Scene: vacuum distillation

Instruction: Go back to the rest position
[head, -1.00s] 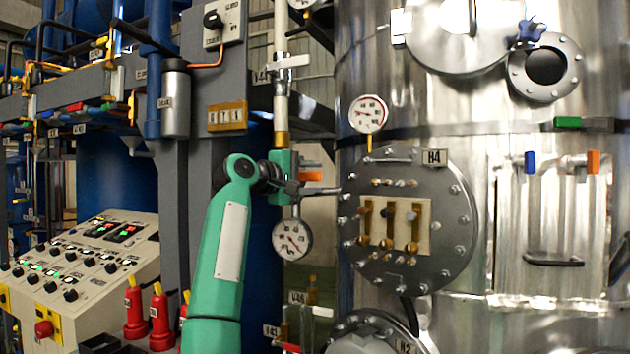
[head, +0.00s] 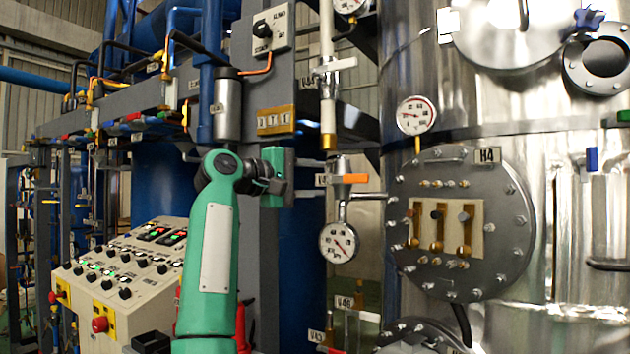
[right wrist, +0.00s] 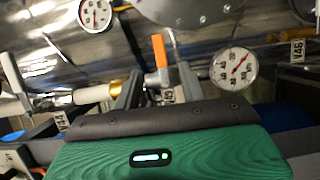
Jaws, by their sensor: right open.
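My right gripper (head: 304,178) shows in the head view at the end of my green arm, just left of the orange-handled valve (head: 349,179). It is open and empty. In the right wrist view, the two dark fingers of the right gripper (right wrist: 161,72) stand apart. The orange handle (right wrist: 161,54) shows between and beyond their tips in that picture, with no visible grip on it. My left gripper is in neither view.
A pressure gauge (head: 339,242) hangs below the valve. A steel vessel with a round H4 flange (head: 502,240) stands at right. A control panel (head: 115,262) with knobs stands at lower left. A grey post (head: 271,240) and blue pipework are behind my arm.

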